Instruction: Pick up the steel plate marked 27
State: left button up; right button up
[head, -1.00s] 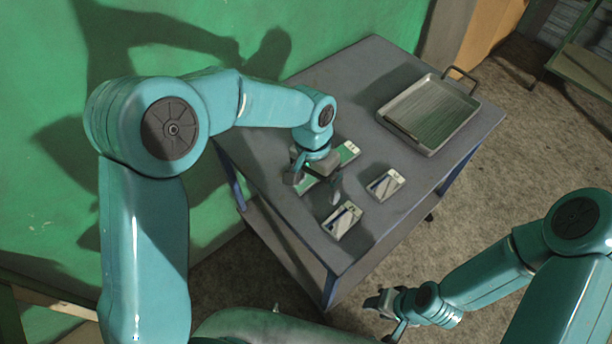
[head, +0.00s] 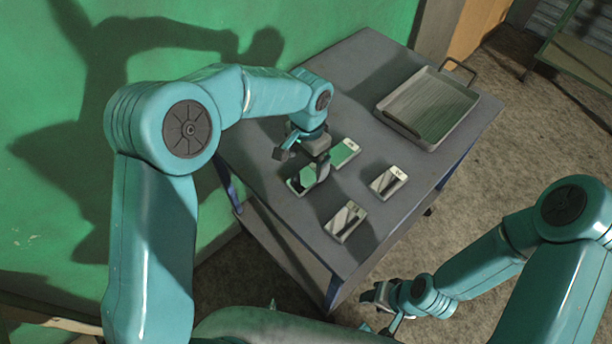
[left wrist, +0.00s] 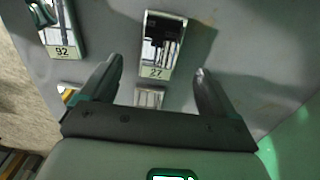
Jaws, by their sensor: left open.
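The steel plate marked 27 (left wrist: 158,48) lies flat on the table in the left wrist view, beyond my fingertips and roughly centred between them. In the head view I take it to be the leftmost plate (head: 296,186), partly hidden by my left gripper (head: 300,164). My left gripper is open and empty above the table; its two fingers also show in the left wrist view (left wrist: 156,78). The plate marked 92 (left wrist: 62,28) lies to the left of 27 there. My right gripper (head: 378,296) hangs off the table's front side; its jaws are too small to judge.
Other small plates lie close by: one behind my left gripper (head: 345,152), one at right (head: 388,183), one in front (head: 345,222). A metal tray (head: 462,118) with handles stands at the table's far right. A green wall (head: 330,18) is close behind the table (head: 340,62).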

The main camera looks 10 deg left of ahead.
aim_at(307, 177)
pick_arm(q)
notch_tip(307, 177, down, 6)
jog(key=shift+a+r+p, duration=0.1)
jog(key=shift+r+p, duration=0.1)
jog(key=shift+p, duration=0.25)
jog(key=shift+s, duration=0.1)
jog(key=c, duration=1.4)
jog(key=shift+r, duration=0.1)
jog(key=shift+c, duration=1.3)
jog(key=shift+r, duration=0.1)
